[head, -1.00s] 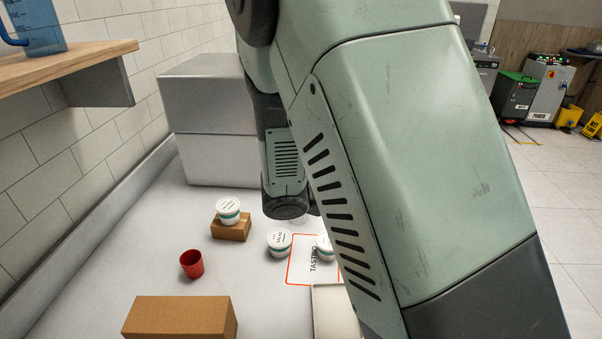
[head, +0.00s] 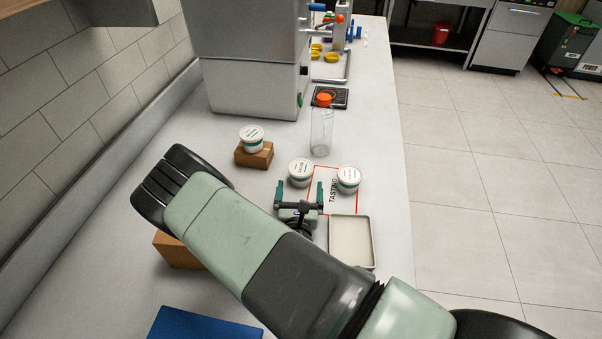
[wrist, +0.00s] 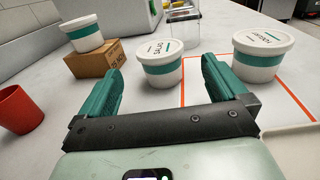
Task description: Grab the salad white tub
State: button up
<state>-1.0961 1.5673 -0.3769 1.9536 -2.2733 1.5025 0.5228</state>
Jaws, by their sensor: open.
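The white salad tub (head: 300,174) has a green band and a white lid. It stands upright on the counter just left of the red-outlined tasting sheet. In the wrist view the salad tub (wrist: 160,68) is centred beyond my fingers, and its lid lettering reads SALAD. My gripper (head: 300,190) is open and empty, with its two green fingers pointing at the tub from the near side. In the wrist view my gripper (wrist: 162,78) has one finger toward each side of the tub. I cannot tell whether the fingertips reach beside it.
A similar tub (head: 348,181) stands on the tasting sheet (head: 333,207), right of the salad tub. Another tub (head: 252,136) sits on a cardboard box (head: 254,157). A clear bottle (head: 321,135) stands behind, and a shallow tray (head: 351,242) in front. A red cup (wrist: 20,110) is at left.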

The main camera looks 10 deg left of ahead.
aim_at(302, 160)
jog(key=w, duration=0.5)
jog(key=w+a, duration=0.1)
jog(key=w, duration=0.2)
jog(key=shift+w+a, duration=0.1)
jog(key=shift+w, duration=0.2)
jog(key=c, duration=1.1)
